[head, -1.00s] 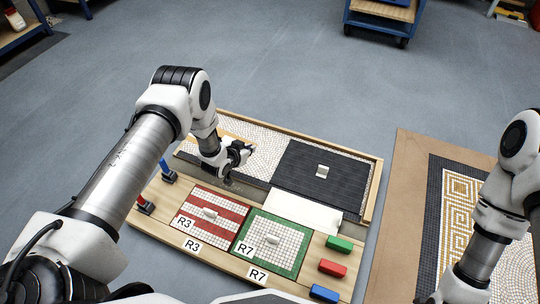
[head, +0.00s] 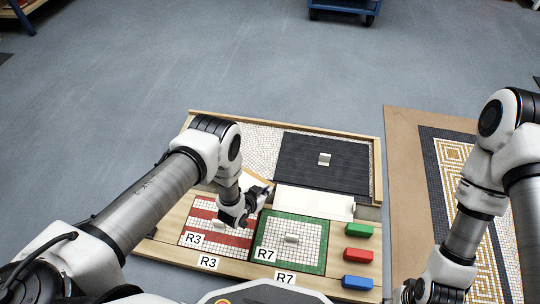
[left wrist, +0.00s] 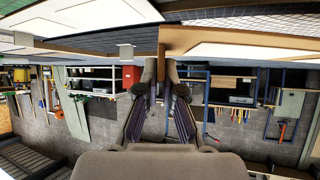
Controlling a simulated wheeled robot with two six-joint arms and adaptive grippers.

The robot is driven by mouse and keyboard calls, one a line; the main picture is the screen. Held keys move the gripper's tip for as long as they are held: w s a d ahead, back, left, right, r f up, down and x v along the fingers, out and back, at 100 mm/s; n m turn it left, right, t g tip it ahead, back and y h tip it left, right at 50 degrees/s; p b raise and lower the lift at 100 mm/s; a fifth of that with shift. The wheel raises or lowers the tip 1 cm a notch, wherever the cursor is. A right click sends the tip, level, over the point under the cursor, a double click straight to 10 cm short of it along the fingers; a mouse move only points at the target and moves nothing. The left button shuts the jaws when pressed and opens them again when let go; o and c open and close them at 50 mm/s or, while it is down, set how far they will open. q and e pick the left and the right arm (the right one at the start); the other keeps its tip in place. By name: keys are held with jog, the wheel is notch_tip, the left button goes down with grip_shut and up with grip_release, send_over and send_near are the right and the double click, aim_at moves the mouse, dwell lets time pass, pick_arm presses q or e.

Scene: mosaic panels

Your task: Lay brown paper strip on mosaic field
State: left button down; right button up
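The mosaic field is a wooden-framed bed of pale tesserae (head: 260,137), with a dark panel (head: 318,172) bearing a white tab over its right part. My left gripper (head: 256,199) is above the near edge of the bed, over the top of panel R3. A tan piece that looks like the brown paper strip (head: 255,181) shows just beyond it, partly hidden by the arm. In the left wrist view the fingers (left wrist: 161,88) are close together around an upright brown tab (left wrist: 161,62), joined to a brown edge. My right gripper (head: 428,290) is at the bottom edge, its fingers unclear.
A white sheet (head: 314,203) lies along the near side of the bed. Panels R3 (head: 216,220) and R7 (head: 291,241) lie in front. Green (head: 359,230), red (head: 358,256) and blue (head: 357,283) blocks line the right. A patterned mosaic (head: 455,190) lies further right.

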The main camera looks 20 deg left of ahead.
pick_arm(q)
jog(key=shift+w+a+f, duration=0.1)
jog(key=shift+a+f, duration=0.1)
jog(key=shift+f, duration=0.15)
jog(key=w+a+b, duration=0.2)
jog(key=w+a, duration=0.1)
jog(key=w, duration=0.1)
jog(key=w+a+f+b, duration=0.1)
jog(key=w+a+b, duration=0.2)
jog(key=w, duration=0.1)
jog(key=w+a+b, duration=0.3)
jog(key=w, duration=0.1)
jog(key=shift+w+a+f, duration=0.1)
jog(key=shift+w+f, duration=0.1)
jog(key=shift+f, duration=0.1)
notch_tip(320, 180, down, 3)
jog(key=shift+f+b, duration=0.2)
jog(key=shift+b, duration=1.05)
jog(key=shift+r, duration=0.15)
jog(key=shift+f, duration=0.2)
jog(key=c, duration=1.3)
grip_release()
jog(key=shift+r, duration=0.1)
